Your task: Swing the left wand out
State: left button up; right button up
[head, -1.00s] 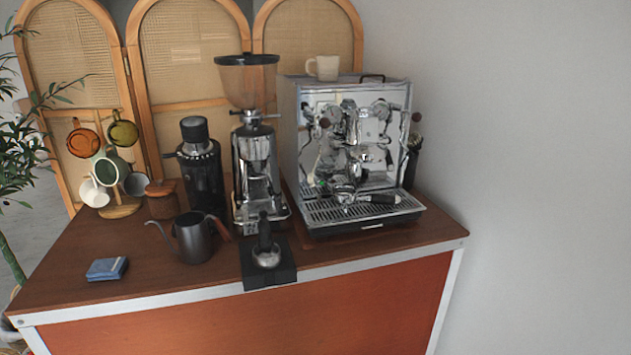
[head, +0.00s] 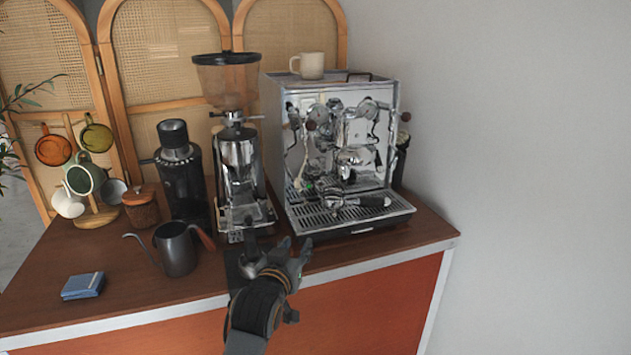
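The chrome espresso machine (head: 338,150) stands on the right part of the cart. Its left wand (head: 302,160) is a thin chrome tube hanging at the left of the front panel, close to the body; its outline is hard to tell from the reflections. My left gripper (head: 296,246) is in front of and below the machine, near the cart's front edge. Its fingers point up toward the drip tray (head: 350,218) and stand apart, with nothing seen between them. It is apart from the wand. My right gripper is not in view.
A grinder (head: 240,165) stands left of the machine. A portafilter on a black mat (head: 234,268) is partly hidden by my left arm. A kettle (head: 176,250), blue cloth (head: 83,286) and mug tree (head: 97,213) are further left. A cup (head: 310,66) sits atop the machine.

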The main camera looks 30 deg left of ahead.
pick_arm(q)
jog(key=n+t+y, duration=0.1)
jog(key=n+y, duration=0.1)
send_near(297, 185)
jog(key=shift+t, duration=0.3)
jog(key=x, duration=0.3)
jog(key=p+x, duration=0.1)
jog(key=x, duration=0.7)
jog(key=shift+s+a+f+p, duration=0.15)
jog(key=shift+f+p, duration=0.1)
jog(key=shift+p, duration=0.15)
grip_shut()
